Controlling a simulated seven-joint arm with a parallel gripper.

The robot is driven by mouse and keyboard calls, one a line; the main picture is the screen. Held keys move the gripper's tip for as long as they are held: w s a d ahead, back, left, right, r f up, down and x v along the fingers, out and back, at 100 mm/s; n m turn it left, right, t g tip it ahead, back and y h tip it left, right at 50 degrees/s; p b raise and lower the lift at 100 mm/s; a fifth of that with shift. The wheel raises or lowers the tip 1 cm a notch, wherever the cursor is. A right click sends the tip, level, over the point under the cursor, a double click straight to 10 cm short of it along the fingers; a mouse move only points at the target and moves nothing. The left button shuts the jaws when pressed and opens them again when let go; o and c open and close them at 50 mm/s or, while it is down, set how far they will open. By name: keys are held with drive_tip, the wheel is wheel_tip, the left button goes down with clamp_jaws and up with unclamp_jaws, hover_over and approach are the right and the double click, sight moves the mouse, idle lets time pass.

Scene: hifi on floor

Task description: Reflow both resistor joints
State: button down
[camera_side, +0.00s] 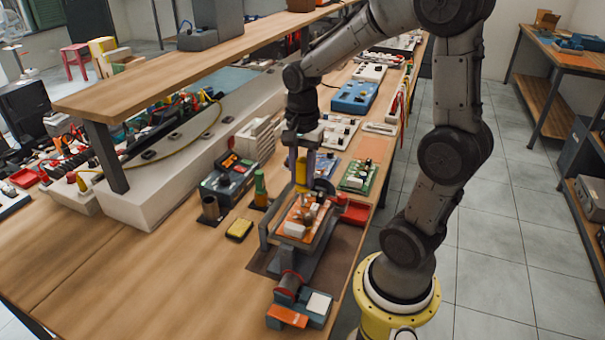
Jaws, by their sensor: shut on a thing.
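An orange circuit board (296,229) with several upright parts sits in a grey holder (266,236) on a dark mat. The resistors and their joints are too small to tell apart. My gripper (302,150) is above the far end of the board, pointing down. It is shut on an upright tool with a yellow handle (301,172), which looks like a soldering iron. The tool's lower end is among the tall parts of the board, and I cannot tell whether its tip touches a joint.
Left of the holder are a station with an orange display (230,180), a green bottle (260,187), a dark cup (211,208) and a yellow sponge (239,229). A red tray (356,213) and green board (358,177) are at right. The front-left wood is clear.

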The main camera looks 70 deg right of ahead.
sight(303, 160)
drive_tip(key=shift+f, duration=0.45)
idle(2.9)
drive_tip(key=shift+r, duration=2.35)
